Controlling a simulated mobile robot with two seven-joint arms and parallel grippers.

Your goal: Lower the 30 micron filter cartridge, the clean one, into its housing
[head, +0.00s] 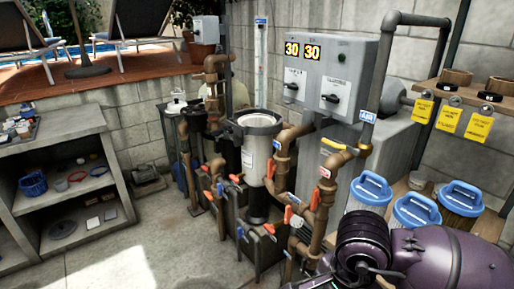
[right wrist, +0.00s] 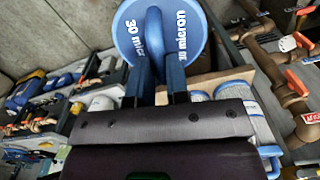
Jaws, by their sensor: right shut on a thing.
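In the right wrist view, my right gripper (right wrist: 162,62) is shut on the 30 micron cartridge (right wrist: 194,56). Its round blue top fills the upper middle and bears white "30 micron" lettering; its body below is hidden. In the head view, my purple right arm (head: 440,262) comes in at the lower right; the fingertips are not clear there. The grey filter housing (head: 256,160) stands upright among the pipes in the middle. Its top is open, with a pale round rim; I cannot see to its bottom. My left gripper is not in view.
Blue-topped pleated cartridges (head: 461,199) stand on the right-hand bench. Brown pipes (head: 283,165) with red and orange valve handles surround the housing. A grey control box (head: 328,75) stands behind it. Yellow tags (head: 478,127) hang from a shelf. A concrete shelf unit (head: 95,140) is at left.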

